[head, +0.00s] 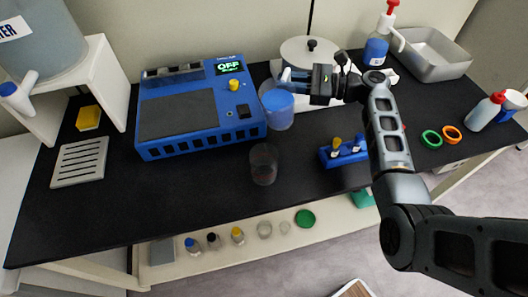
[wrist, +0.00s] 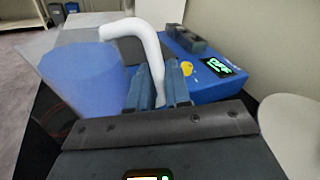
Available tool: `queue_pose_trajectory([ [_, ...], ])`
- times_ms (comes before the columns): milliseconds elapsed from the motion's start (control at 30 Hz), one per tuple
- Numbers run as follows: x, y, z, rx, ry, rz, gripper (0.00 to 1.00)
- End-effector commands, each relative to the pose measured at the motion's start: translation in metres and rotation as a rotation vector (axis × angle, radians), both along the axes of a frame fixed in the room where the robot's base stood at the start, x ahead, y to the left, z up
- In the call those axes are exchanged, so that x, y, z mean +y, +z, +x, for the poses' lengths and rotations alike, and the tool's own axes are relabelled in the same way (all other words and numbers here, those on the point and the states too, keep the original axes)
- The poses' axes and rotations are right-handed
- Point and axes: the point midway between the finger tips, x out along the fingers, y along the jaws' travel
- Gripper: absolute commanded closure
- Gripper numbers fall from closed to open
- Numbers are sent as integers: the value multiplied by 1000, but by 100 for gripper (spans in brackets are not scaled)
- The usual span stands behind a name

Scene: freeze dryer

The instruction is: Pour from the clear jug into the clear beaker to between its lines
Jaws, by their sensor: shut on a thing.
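The clear jug (head: 277,108) holds blue liquid and is beside the blue machine's right side in the head view. It fills the left of the wrist view (wrist: 85,80), with its white handle (wrist: 148,38) toward my gripper. My gripper (head: 288,76) is shut on the jug's handle; its fingers also show in the wrist view (wrist: 158,88). The jug looks close to upright in the head view. I cannot tell whether its base touches the bench. The clear beaker (head: 264,164) stands on the black bench in front of the jug, with faint reddish marks and no visible liquid.
The blue machine (head: 190,112) reads OFF. A white round-lidded vessel (head: 308,52) stands behind my gripper. A blue rack with small vials (head: 343,153) is right of the beaker. A grey slotted plate (head: 80,162) lies at left. The front bench left of the beaker is clear.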

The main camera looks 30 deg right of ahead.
Motion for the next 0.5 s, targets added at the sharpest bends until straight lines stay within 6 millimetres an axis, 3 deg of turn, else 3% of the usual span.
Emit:
queue_pose_trajectory([
  [100, 3, 7, -2, -38, -1, -46, 100],
  [500, 8, 4, -6, -81, -1, -105, 100],
])
